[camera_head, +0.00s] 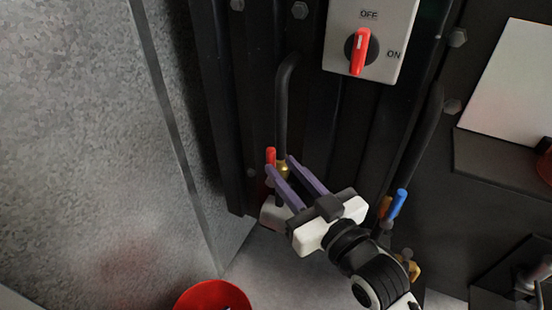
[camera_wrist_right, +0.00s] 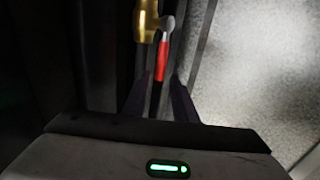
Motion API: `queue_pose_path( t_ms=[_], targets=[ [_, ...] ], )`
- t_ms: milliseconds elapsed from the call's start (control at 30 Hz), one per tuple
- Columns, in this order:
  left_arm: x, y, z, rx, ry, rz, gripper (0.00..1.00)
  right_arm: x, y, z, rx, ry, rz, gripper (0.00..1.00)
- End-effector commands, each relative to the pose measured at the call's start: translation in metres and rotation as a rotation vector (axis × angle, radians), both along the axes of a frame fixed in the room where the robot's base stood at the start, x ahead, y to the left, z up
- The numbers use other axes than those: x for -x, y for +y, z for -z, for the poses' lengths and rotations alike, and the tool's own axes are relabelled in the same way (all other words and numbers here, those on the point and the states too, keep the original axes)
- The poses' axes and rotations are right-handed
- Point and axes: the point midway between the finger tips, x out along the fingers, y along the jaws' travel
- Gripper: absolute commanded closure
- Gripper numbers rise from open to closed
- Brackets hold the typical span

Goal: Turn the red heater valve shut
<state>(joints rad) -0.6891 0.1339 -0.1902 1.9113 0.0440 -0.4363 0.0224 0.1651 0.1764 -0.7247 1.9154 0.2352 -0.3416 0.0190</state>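The red heater valve handle (camera_head: 270,156) is a short red lever on a brass valve body (camera_head: 283,168), at the lower end of a black hose. In the right wrist view the red lever (camera_wrist_right: 162,60) hangs from a silver joint beside the brass body (camera_wrist_right: 146,22) and points toward my gripper. My right gripper (camera_head: 279,163) is open, its two purple fingertips at the valve. In the wrist view its dark fingers (camera_wrist_right: 158,92) stand on either side of the lever's line, with gaps visible. I cannot tell whether they touch it. My left gripper is not in view.
A white switch panel (camera_head: 392,35) with a red knob, marked OFF and ON, is above. A blue-handled valve (camera_head: 398,204) is right of my gripper, close to my wrist. A grey wall (camera_head: 80,120) stands left. A red round container (camera_head: 212,297) is at the bottom.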

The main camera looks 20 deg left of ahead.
Motion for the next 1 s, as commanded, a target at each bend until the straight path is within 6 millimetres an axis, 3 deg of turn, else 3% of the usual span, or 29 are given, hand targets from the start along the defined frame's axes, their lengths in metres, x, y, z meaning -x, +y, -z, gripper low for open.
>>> queue_pose_path(
  t_ms=[233, 600, 767, 1000],
  targets=[
    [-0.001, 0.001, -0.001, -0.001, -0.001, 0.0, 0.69, -0.024, 0.024, 0.0, -0.001, 0.001, 0.0, 0.75],
    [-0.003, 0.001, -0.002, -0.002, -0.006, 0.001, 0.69, -0.028, 0.028, 0.001, 0.0, 0.001, 0.0, 0.75],
    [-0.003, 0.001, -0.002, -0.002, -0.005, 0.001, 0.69, -0.028, 0.028, 0.001, 0.0, 0.001, 0.0, 1.0],
    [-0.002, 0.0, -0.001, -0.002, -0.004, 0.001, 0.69, -0.029, 0.027, 0.001, -0.001, 0.001, 0.002, 1.0]
  ],
)
